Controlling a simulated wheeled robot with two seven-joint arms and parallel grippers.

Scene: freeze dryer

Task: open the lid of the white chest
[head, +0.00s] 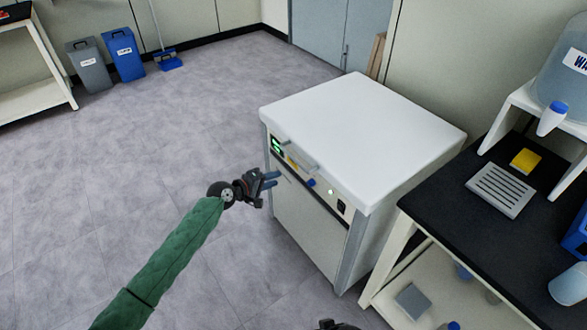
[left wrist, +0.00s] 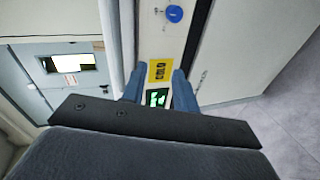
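The white chest (head: 330,215) stands in the middle of the head view. Its flat white lid (head: 362,128) lies shut on top, with a grey bar handle (head: 301,166) at the front. My left gripper (head: 274,179) is in front of the chest's left front part, a little below the handle, and seems apart from it. In the left wrist view its two blue fingers (left wrist: 158,88) are spread, with nothing between them. Beyond them are a yellow COLD label (left wrist: 160,71), a green display (left wrist: 157,97) and a blue knob (left wrist: 174,13). A dark part at the bottom edge may be my right gripper (head: 337,325).
A black-topped bench (head: 447,205) with a grey slotted tray (head: 501,190) and a yellow block (head: 525,160) stands close to the chest's right. Grey and blue bins (head: 123,55) stand at the back left. The floor (head: 150,150) left of the chest is clear.

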